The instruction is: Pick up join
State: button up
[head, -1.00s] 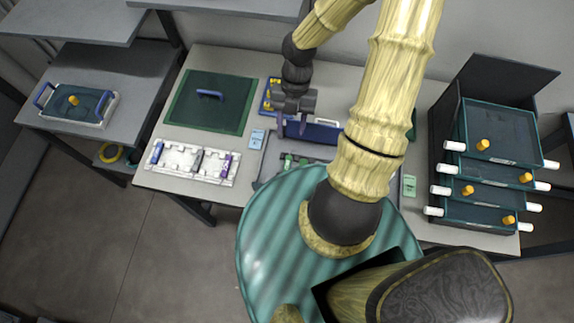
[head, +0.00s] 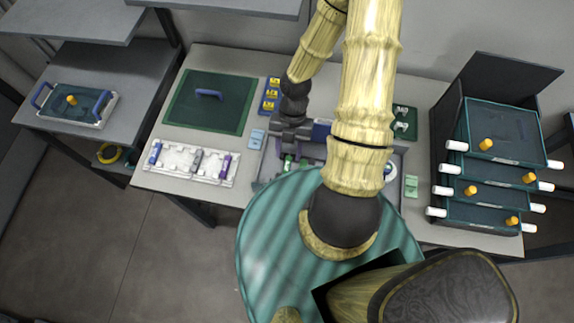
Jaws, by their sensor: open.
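Nothing in the head view is clearly marked as the join. Small green pieces (head: 288,161) lie in the grey tray (head: 262,176) on the table, partly hidden by my gripper and arm. My gripper (head: 290,150) is open, over the left part of this tray, close above the green pieces. Whether it touches one cannot be told. Much of the tray is hidden behind my arm and body.
A white rack (head: 178,170) with several coloured tools stands at the left. A green mat (head: 205,112) with a blue handle lies behind it. Stacked dark trays (head: 500,150) with white handles stand at the right. A tray (head: 75,118) sits on the left shelf.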

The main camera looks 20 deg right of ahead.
aim_at(287, 165)
jog(key=x, duration=0.4)
dwell(0.4)
grip_shut()
